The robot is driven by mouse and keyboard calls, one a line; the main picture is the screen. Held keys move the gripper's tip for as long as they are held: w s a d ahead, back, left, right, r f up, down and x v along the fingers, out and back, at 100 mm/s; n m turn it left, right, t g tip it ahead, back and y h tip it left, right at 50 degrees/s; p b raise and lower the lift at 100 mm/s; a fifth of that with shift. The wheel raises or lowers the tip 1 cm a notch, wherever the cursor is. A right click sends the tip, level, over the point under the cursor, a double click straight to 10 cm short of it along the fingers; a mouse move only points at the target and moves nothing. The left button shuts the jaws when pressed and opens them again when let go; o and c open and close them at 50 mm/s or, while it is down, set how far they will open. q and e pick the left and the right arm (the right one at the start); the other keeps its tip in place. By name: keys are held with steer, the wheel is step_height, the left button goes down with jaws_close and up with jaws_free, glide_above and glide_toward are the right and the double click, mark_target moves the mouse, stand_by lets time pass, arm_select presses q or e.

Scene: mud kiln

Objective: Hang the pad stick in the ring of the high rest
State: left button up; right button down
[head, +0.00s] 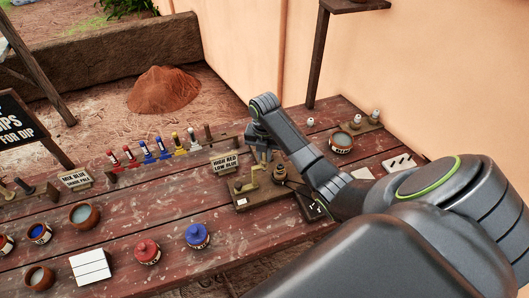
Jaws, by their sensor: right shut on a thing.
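My right gripper (261,148) points down over the wooden rest board, with its wrist above it. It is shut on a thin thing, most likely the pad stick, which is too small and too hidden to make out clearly. Brass-coloured rests (255,176) stand on the board (242,204) just below and in front of the gripper. The rests differ in height, but I cannot tell the high rest's ring clearly. I cannot tell whether the held thing touches a rest. My left gripper is not in view.
A rack of red, blue and yellow sticks (163,148) is further left. My right arm hides the table's right front.

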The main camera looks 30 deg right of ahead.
steer(key=shift+f, duration=0.8)
stand_by(0.5)
steer(key=c, duration=0.8)
jaws_free()
steer(key=shift+r, duration=0.1)
steer(key=shift+r+p, duration=0.6)
steer(key=shift+r, duration=3.1)
